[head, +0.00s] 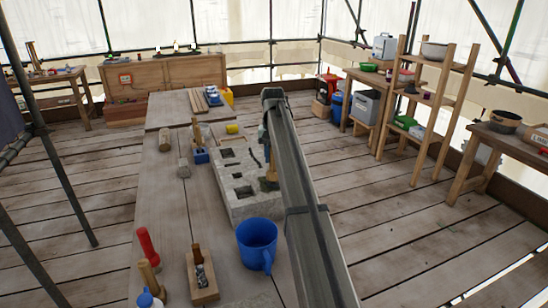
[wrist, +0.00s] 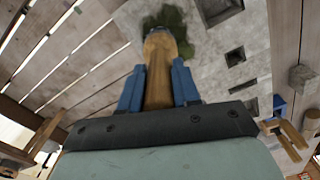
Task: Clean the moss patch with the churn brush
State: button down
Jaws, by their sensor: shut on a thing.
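My gripper (wrist: 157,68) is shut on the wooden handle of the churn brush (wrist: 158,85), with one blue finger on each side. In the head view, the brush (head: 271,173) shows beside my arm, low over the pale stone block (head: 248,207). The dark green moss patch (wrist: 173,22) lies on the stone at the brush's far end. In the head view the moss (head: 266,185) shows beside the brush, partly hidden. The bristles are hard to make out, and I cannot tell whether they touch the moss. My arm hides most of the gripper in the head view.
The stone block has several square recesses and lies on a wooden bench (head: 160,220). A blue mug (head: 257,243) stands near its front end. A wooden plane-like tool (head: 201,278) and a red-handled tool (head: 148,246) are nearer. A yellow item (head: 232,128) sits at the block's far end.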

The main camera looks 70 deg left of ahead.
jog(key=shift+a, duration=1.05)
jog(key=a, duration=0.3)
jog(key=shift+s, duration=0.15)
